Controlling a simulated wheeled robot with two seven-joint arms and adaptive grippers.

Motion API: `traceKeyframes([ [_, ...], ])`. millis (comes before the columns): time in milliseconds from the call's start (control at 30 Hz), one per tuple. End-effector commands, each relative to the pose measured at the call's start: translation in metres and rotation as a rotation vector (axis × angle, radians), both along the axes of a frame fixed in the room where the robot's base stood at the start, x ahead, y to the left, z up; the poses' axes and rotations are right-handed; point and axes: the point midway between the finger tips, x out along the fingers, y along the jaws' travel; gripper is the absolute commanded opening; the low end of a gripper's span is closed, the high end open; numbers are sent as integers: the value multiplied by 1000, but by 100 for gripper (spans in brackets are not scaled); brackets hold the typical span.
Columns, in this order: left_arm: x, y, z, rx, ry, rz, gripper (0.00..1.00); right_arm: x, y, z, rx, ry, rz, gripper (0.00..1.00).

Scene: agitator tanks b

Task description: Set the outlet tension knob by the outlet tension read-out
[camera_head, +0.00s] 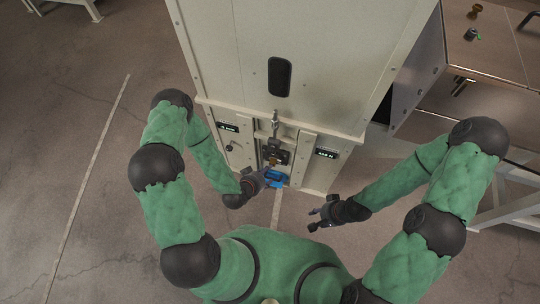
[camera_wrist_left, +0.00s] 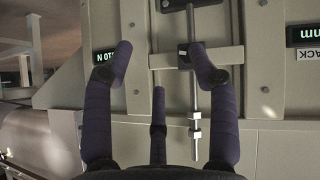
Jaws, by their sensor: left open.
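The cabinet front (camera_head: 300,180) carries two lit read-outs, one at left (camera_head: 228,127) and one at right (camera_head: 327,153). My left gripper (camera_head: 262,180) is open at the lower middle of the panel, beside a blue part (camera_head: 275,179). In the wrist view its right finger overlaps a vertical metal rod with nuts (camera_wrist_left: 195,125); I cannot tell whether it touches. No outlet tension knob can be told for sure. My right gripper (camera_head: 318,215) is open and empty, apart from the cabinet.
A small dark round part (camera_head: 229,147) sits below the left read-out. A metal bench (camera_head: 495,50) with small items stands at the right. The floor (camera_head: 90,190) to the left is clear.

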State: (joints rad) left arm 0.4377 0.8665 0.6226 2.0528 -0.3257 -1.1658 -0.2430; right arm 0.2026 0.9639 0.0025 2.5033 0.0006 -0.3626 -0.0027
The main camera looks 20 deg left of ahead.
Motion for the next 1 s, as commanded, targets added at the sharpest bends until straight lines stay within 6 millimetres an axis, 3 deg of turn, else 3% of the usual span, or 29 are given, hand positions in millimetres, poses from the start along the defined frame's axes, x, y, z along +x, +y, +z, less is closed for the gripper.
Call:
traceKeyframes([
  [33, 3, 5, -7, 12, -72, 19, 58, 0, 0, -10, 0, 0, 0, 40],
  [200, 10, 17, -1, 52, -274, 71, 58, 0, 0, -20, 0, 0, 0, 40],
  [467, 15, 22, 5, 73, -369, 98, 58, 0, 0, -25, 0, 0, 0, 40],
  [1000, 92, 11, -28, 70, -367, 97, 58, 0, 0, -54, 0, 0, 0, 40],
])
